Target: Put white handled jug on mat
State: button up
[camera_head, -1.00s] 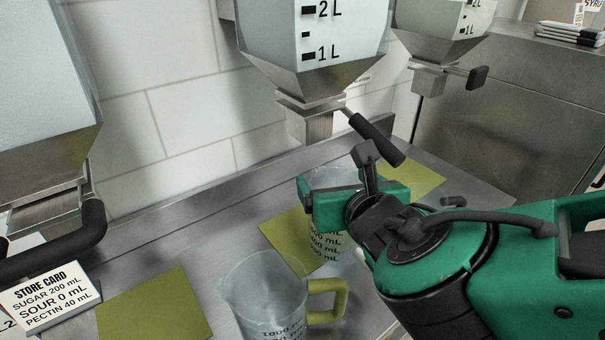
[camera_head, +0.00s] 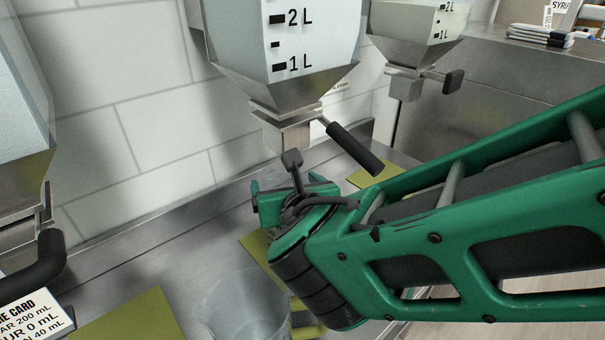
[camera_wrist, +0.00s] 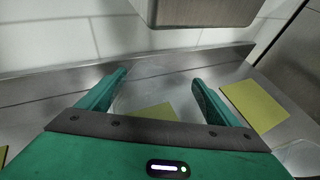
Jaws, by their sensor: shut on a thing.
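My gripper (camera_head: 297,195) is shut on a clear, see-through jug (camera_head: 270,180), below the middle dispenser. In the wrist view, my gripper's fingers (camera_wrist: 160,82) stand either side of the jug's faint clear wall. Its handle and most of its body are hidden by my wrist, so I cannot see the handle's colour or whether its base touches anything. A middle olive-green mat (camera_head: 257,246) shows partly beside my wrist. Another mat (camera_head: 135,318) lies at the lower left, and a third (camera_head: 362,176) lies farther right, partly covered by my arm.
A second clear jug (camera_head: 240,305) with a yellow-green handle (camera_head: 308,331) stands in front of my wrist. The middle dispenser (camera_head: 285,45) has a black lever (camera_head: 352,147) close above my gripper. The wall rises behind the steel counter.

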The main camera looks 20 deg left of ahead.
jog(key=o, duration=1.4)
jog(key=shift+f, duration=0.1)
jog(key=v, duration=1.2)
jog(key=shift+d, duration=0.1)
